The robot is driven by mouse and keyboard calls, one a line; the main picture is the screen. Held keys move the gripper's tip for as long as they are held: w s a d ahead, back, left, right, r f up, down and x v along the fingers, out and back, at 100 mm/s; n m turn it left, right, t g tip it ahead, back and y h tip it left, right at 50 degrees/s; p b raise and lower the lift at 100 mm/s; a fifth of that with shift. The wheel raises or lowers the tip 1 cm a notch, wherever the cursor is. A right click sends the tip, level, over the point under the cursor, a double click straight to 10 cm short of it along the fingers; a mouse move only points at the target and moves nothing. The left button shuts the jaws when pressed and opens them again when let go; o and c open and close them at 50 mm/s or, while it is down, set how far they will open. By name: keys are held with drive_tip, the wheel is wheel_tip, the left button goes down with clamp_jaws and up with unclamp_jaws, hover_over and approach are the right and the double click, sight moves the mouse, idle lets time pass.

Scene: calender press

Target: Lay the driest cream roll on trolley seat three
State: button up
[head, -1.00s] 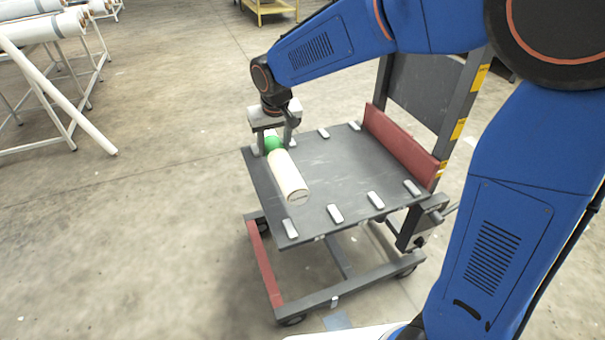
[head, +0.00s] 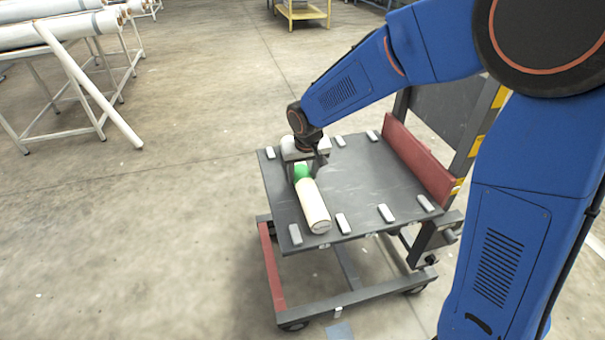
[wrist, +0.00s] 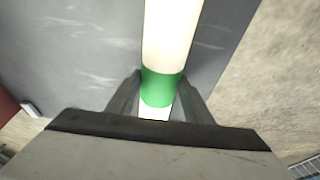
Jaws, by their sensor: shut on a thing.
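A cream roll (head: 313,204) with a green band lies lengthwise over the left part of the trolley's dark deck (head: 372,172), its near end between two light blocks at the near edge. My gripper (head: 303,172) is shut on the roll at its green band. The wrist view also shows the roll (wrist: 172,35) and the band (wrist: 161,88) between the two fingers (wrist: 160,97). The roll is at or just above deck height; I cannot tell whether it touches. Seat numbers are not readable, and the roll's far end is hidden by the gripper.
Light blocks line the deck's near edge, such as one (head: 386,213), and its far edge. A red padded bar (head: 418,165) and upright frame close the right side. White rolls lie on a rack (head: 75,80) at the upper left. Floor left of the trolley is clear.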

drive_tip(key=shift+f, duration=0.1)
drive_tip(key=o, duration=1.4)
drive_tip(key=shift+c, duration=0.2)
drive_tip(key=v, duration=1.2)
drive_tip(key=s+d+r+m+t, duration=0.1)
drive_tip(key=s+d+r, duration=0.2)
drive_tip(key=s+d, duration=0.7)
drive_tip(key=s+d+r+m, duration=0.1)
drive_tip(key=s+d+r, duration=0.2)
drive_tip(key=s+d, duration=0.75)
drive_tip(key=s+d+f+m, duration=0.1)
drive_tip(key=s+d+f, duration=0.2)
drive_tip(key=s+d, duration=0.3)
drive_tip(key=shift+s+d+t+h, duration=0.3)
drive_tip(key=shift+d+t+h, duration=0.1)
drive_tip(key=shift+d, duration=0.8)
